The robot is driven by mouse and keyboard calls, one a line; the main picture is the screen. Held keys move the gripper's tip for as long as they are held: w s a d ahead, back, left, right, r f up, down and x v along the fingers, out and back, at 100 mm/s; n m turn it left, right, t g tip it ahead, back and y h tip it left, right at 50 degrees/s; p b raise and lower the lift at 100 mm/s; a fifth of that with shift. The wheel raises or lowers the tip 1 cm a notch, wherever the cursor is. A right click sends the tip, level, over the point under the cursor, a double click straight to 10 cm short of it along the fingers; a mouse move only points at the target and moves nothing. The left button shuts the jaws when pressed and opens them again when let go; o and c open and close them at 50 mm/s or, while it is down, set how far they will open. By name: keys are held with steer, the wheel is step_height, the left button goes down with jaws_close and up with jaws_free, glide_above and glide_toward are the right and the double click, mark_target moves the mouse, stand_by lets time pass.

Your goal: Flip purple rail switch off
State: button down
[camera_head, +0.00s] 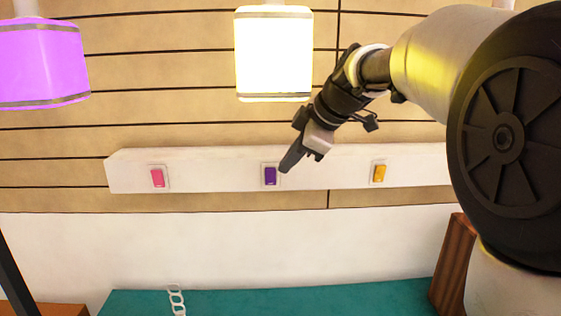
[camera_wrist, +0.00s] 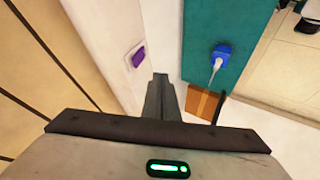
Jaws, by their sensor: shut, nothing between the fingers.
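The purple switch (camera_head: 270,176) sits in a pale plate in the middle of the white wall rail (camera_head: 220,176). It also shows in the wrist view (camera_wrist: 138,57), left of the fingertips. My gripper (camera_head: 286,166) is shut and empty. In the head view its tip is at the upper right of the purple switch, over or very near the plate's edge. In the wrist view my gripper (camera_wrist: 160,80) appears a little apart from the switch. I cannot tell whether it touches the plate. The switch's rocker position is too small to read.
A pink switch (camera_head: 157,178) is at the left of the rail and an orange switch (camera_head: 380,173) at the right. A lit white lamp (camera_head: 273,55) and a purple lamp (camera_head: 42,62) hang above.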

mark_target(274, 169)
steer(key=w+a+f, duration=0.1)
steer(key=w, duration=0.1)
steer(key=w+a+f, duration=0.1)
steer(key=w+f, duration=0.1)
steer(key=w+a+f, duration=0.1)
steer(key=w+f, duration=0.1)
steer(key=shift+w+f, duration=0.1)
steer(key=shift+f, duration=0.1)
steer(key=shift+w+r, duration=0.1)
steer(key=shift+w, duration=0.65)
steer(key=shift+r, duration=0.1)
steer(key=shift+r+p, duration=0.2)
steer(key=shift+p, duration=0.15)
steer(key=g+p, duration=0.1)
steer(key=p, duration=0.2)
steer(key=shift+w+r+p, duration=0.3)
steer(key=shift+w+r, duration=0.1)
steer(key=shift+f+b, duration=0.6)
steer(key=shift+b, duration=0.2)
steer(key=shift+r, duration=0.2)
